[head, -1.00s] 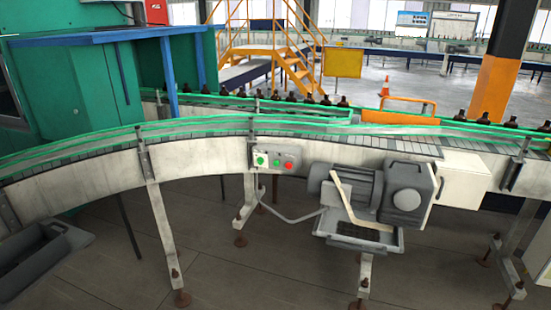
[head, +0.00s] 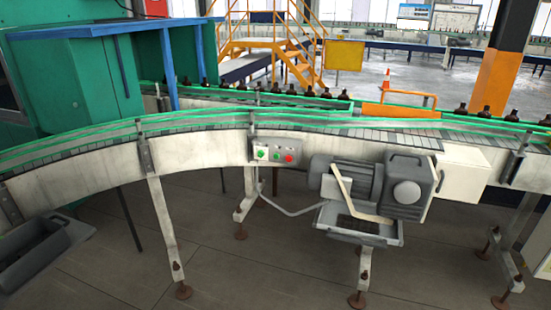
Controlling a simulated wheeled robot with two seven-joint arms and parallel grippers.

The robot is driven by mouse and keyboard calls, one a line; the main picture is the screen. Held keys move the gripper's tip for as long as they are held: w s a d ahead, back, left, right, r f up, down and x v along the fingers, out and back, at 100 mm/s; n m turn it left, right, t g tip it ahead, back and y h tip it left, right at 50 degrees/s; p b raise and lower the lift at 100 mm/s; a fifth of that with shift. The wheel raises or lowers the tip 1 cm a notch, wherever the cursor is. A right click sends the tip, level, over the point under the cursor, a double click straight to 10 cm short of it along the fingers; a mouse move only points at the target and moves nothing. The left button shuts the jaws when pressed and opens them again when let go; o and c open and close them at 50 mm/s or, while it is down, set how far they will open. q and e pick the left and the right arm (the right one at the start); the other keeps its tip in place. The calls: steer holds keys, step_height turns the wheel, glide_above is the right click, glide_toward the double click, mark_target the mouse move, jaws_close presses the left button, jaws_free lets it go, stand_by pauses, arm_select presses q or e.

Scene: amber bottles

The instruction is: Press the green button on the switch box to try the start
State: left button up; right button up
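The switch box (head: 276,153) is a small pale box on the front side of the conveyor, near the middle of the head view. It has a green button (head: 262,153) at its left, a second small green spot near its middle and a red button (head: 289,158) at its right. Nothing covers the box. Neither of my grippers shows in the head view.
The curved conveyor (head: 200,157) with green rails crosses the view. A grey motor (head: 365,188) hangs right of the box, above a tray. A grey bin (head: 45,255) is at lower left. Amber bottles (head: 487,111) stand behind. The floor (head: 235,280) in front is mostly clear.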

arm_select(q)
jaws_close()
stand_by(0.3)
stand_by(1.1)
